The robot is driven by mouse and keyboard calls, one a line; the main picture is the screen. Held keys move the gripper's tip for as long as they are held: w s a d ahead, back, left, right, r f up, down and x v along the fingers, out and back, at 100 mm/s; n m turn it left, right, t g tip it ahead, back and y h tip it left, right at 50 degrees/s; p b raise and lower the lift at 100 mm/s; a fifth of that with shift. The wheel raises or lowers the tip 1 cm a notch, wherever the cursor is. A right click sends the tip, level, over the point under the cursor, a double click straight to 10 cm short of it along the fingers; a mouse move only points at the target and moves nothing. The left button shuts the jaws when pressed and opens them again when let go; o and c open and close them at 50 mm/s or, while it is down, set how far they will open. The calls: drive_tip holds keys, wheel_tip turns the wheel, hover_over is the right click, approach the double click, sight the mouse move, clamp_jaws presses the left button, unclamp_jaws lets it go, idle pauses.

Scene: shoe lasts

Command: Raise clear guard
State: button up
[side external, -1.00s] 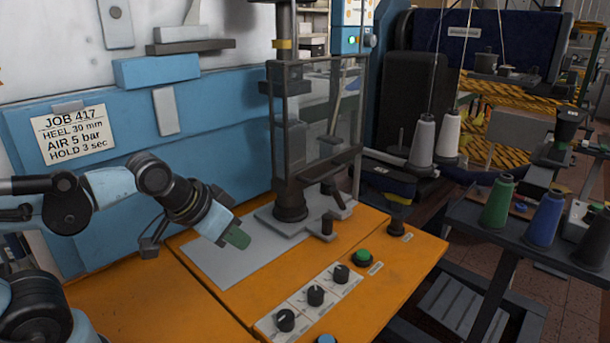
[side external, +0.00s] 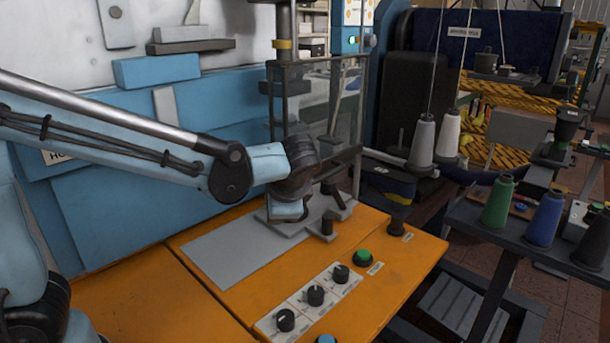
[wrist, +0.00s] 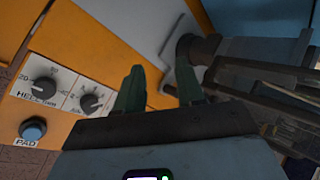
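The clear guard (side external: 322,112) is a see-through pane in a dark frame. It stands upright at the front of the press, and its dark lower bar (side external: 340,160) is partly hidden by my wrist. In the wrist view the guard's dark frame (wrist: 260,85) lies to the right of the fingers. My gripper (wrist: 160,82) has two green fingers standing apart with nothing held between them. In the side view my arm's end is at the lower left of the guard, and the fingers are hidden. I cannot tell if they touch the guard.
A dark post (wrist: 190,47) rises beyond the fingers. The orange bench top (side external: 232,295) carries a grey plate (side external: 225,255), several black dials (side external: 315,295), a green button (side external: 363,257) and a blue one (wrist: 33,128). The front of the bench is otherwise clear.

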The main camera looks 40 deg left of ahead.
drive_tip(key=w+d+m+y, duration=0.1)
drive_tip(key=w+d+y, duration=0.4)
drive_tip(key=n+t+y, duration=0.3)
drive_tip(key=t+y, duration=0.1)
drive_tip(key=y, duration=0.2)
approach(329, 174)
drive_tip(key=x, duration=1)
drive_tip(key=shift+w+a+f, duration=0.2)
drive_tip(key=shift+w+a, duration=0.05)
drive_tip(key=shift+a, duration=0.05)
clamp_jaws()
